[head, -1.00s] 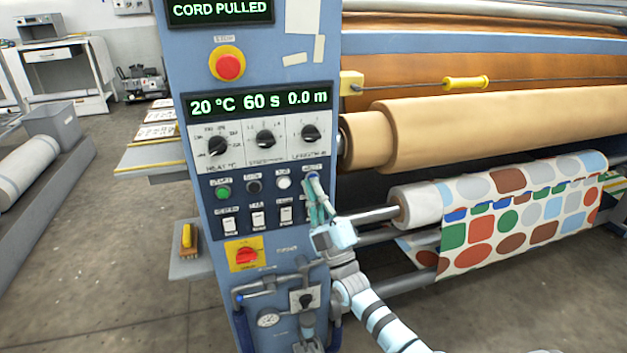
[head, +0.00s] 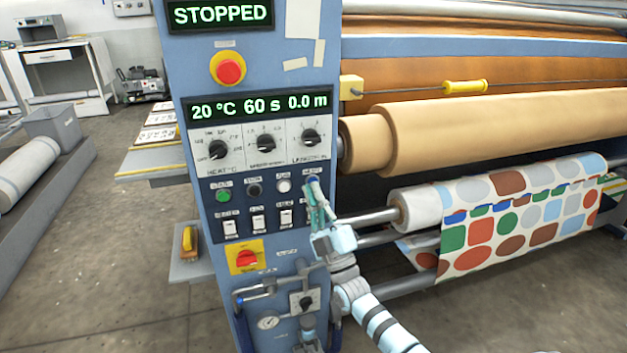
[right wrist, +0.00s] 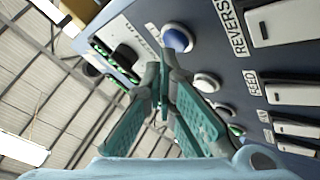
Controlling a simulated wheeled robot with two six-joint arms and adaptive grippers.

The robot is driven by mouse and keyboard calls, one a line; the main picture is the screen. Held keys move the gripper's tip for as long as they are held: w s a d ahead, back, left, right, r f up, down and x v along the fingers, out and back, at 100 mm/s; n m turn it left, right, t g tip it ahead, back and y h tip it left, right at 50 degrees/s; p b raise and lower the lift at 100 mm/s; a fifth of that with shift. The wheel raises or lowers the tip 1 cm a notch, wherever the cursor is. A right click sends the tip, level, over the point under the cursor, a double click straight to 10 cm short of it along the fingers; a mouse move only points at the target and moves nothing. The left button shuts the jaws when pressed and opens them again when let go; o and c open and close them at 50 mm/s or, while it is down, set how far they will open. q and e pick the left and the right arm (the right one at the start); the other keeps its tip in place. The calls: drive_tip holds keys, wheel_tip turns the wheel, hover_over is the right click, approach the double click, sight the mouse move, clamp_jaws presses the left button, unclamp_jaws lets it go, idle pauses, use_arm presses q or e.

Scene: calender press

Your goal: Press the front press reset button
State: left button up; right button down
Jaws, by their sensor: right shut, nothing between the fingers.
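The blue reset button (head: 312,179) is at the right end of the button row on the blue control column; my fingers partly cover it. It also shows in the right wrist view (right wrist: 178,38), round with a pale rim. My right gripper (head: 316,188) is shut and empty, with its green fingertips at the blue button in the head view. In the right wrist view the fingertips (right wrist: 160,62) are beside the button; I cannot tell whether they touch it. The upper display (head: 221,14) reads STOPPED. My left gripper is not in view.
Green (head: 223,195), black and white buttons sit left of the blue one, with rocker switches (head: 258,220) below. A red stop button (head: 229,71) is higher up. A patterned fabric roll (head: 500,225) and bare rollers are close on the right. Open floor lies at the left.

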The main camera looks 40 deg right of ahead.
drive_tip(key=shift+s+a+h, duration=0.1)
drive_tip(key=shift+s+h, duration=0.2)
drive_tip(key=shift+s, duration=0.05)
drive_tip(key=s+p, duration=0.1)
drive_tip(key=s+a+p, duration=0.1)
drive_tip(key=s+p, duration=0.2)
drive_tip(key=shift+s+a, duration=0.3)
drive_tip(key=shift+s, duration=0.05)
idle(0.7)
